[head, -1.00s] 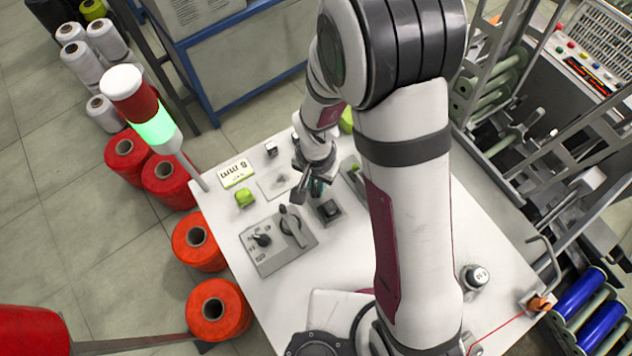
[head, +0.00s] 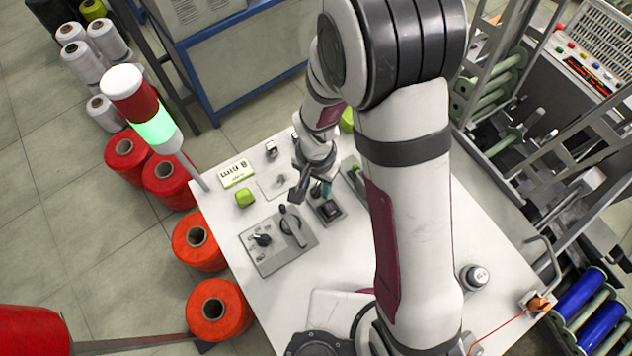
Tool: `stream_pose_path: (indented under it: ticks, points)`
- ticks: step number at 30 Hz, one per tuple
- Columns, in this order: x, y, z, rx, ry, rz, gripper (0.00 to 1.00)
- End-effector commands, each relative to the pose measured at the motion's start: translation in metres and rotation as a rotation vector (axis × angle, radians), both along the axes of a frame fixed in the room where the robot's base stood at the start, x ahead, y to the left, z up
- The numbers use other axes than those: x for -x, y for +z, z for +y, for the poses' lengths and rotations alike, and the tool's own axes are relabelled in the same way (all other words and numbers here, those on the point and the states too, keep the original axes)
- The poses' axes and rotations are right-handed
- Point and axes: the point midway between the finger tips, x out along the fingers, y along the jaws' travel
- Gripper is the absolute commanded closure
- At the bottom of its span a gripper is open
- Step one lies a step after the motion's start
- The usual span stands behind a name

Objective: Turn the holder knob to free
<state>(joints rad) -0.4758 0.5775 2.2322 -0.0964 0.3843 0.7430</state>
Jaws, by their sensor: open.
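A grey control panel (head: 273,257) lies on the white table. It carries a small black knob (head: 262,240) on its left and a larger round dial with a dark pointer handle (head: 290,222) on its right. I cannot read the lettering, so I cannot tell which is the holder knob or which position is free. My gripper (head: 306,191) is open and empty. It hangs just beyond the dial in the picture, apart from both knobs as far as I can see.
A black square switch (head: 328,210) sits right of the panel. A signal lamp (head: 154,128), lit green, rises at the table's left edge. Red spools (head: 220,309) stand on the floor.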

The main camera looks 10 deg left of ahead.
Motion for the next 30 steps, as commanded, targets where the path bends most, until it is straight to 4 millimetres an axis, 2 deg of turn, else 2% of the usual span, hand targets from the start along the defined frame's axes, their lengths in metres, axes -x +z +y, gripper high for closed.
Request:
stream_pose_path:
  ticks: [4, 7, 15, 18, 21, 25, 30]
  points:
    - [-0.001, 0.005, 0.000, -0.001, 0.000, -0.001, 0.55]
    - [-0.001, 0.021, 0.001, -0.003, -0.001, -0.004, 0.55]
    - [-0.001, 0.104, 0.001, -0.004, -0.001, -0.007, 0.55]
    - [-0.001, 0.130, 0.000, -0.003, -0.001, -0.006, 0.55]
    - [-0.001, 0.147, 0.000, -0.002, 0.001, -0.004, 0.55]
    - [0.000, 0.157, 0.000, -0.001, 0.000, -0.001, 0.55]
    - [0.000, 0.158, 0.000, 0.000, 0.000, 0.000, 0.55]
